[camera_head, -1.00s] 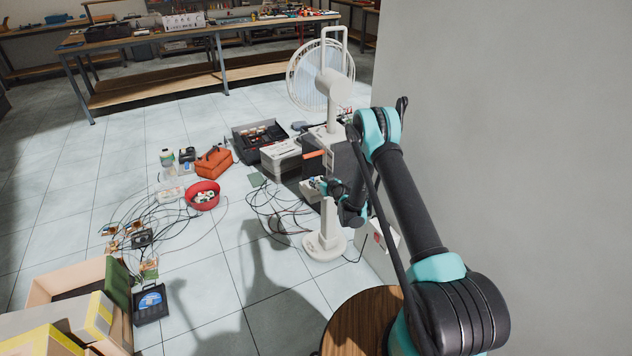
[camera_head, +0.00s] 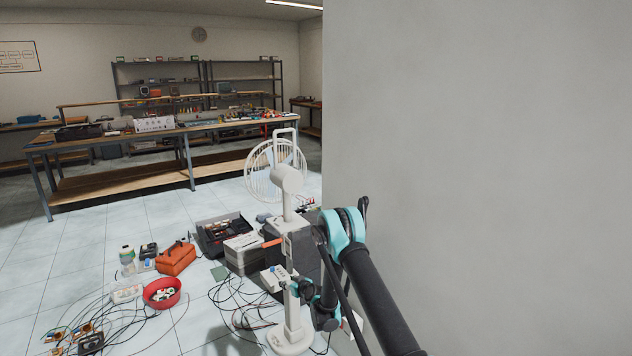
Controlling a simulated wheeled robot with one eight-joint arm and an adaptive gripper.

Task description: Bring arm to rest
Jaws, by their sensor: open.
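My arm (camera_head: 372,290), black with teal joints, rises from the bottom edge right of centre and bends at a teal elbow. Beyond the elbow it drops down in front of the wall. My gripper (camera_head: 303,288) is small and dark at the lower end, beside the white fan's pole. Its jaws are open, and I see nothing held in them. The fingertips are hard to make out, and I cannot tell whether they touch the pole.
A white fan (camera_head: 286,180) stands just left of my arm. A grey wall (camera_head: 480,150) fills the right side. A red bowl (camera_head: 162,293), an orange toolbox (camera_head: 176,258), a black case (camera_head: 222,232) and loose cables lie on the tiled floor. A long workbench (camera_head: 120,182) stands behind.

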